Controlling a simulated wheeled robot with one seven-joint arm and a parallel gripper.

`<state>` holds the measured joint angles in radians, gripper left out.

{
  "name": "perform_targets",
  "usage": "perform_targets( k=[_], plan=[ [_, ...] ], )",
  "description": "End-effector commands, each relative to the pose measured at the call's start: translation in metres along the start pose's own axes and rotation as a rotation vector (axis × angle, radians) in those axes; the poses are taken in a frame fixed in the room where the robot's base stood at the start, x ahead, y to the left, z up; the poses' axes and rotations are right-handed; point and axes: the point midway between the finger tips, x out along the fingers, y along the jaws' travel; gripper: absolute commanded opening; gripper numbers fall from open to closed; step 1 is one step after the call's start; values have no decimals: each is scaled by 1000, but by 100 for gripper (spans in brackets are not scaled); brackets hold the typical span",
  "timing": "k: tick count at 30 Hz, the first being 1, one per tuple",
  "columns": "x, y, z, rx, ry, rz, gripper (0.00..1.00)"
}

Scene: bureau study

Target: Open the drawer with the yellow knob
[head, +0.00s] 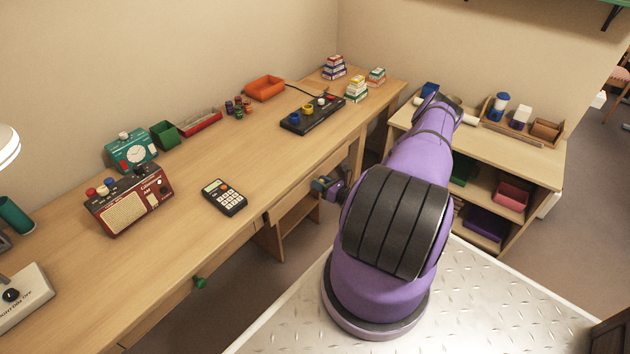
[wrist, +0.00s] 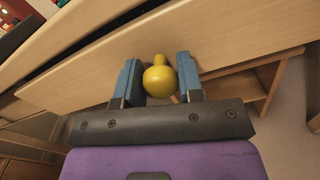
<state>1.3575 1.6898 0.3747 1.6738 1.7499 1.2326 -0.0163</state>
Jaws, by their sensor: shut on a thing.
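The yellow knob (wrist: 159,80) sits on a wooden drawer front (wrist: 90,88) and shows between my fingers in the wrist view. My gripper (wrist: 160,80) is shut on this knob, one blue-grey finger on each side. A dark gap runs along the top of the drawer front, under the desktop. In the head view my gripper (head: 328,187) is at the desk's front edge, beside the drawer front (head: 292,199). The knob is hidden there by the gripper, and my purple arm covers part of the desk front.
A green knob (head: 200,283) is on another drawer front nearer in the head view. The desk (head: 255,165) holds a calculator (head: 224,196), a red radio (head: 130,200) and a black panel (head: 313,115). A low shelf unit (head: 485,145) stands behind my arm at right.

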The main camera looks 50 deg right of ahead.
Motion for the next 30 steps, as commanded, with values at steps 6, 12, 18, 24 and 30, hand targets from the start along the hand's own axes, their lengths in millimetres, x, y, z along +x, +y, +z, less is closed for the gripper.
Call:
perform_targets(
  k=[6, 12, 18, 24, 30],
  plan=[
    [-56, -2, 0, 2, 2, -5, 0],
    [-109, -1, -1, 2, 3, -5, 0],
    [-155, -1, 0, 1, 2, -5, 0],
    [-186, -1, 0, 1, 3, -3, 0],
    [-201, 0, 0, 0, 1, -3, 0]
  ],
)
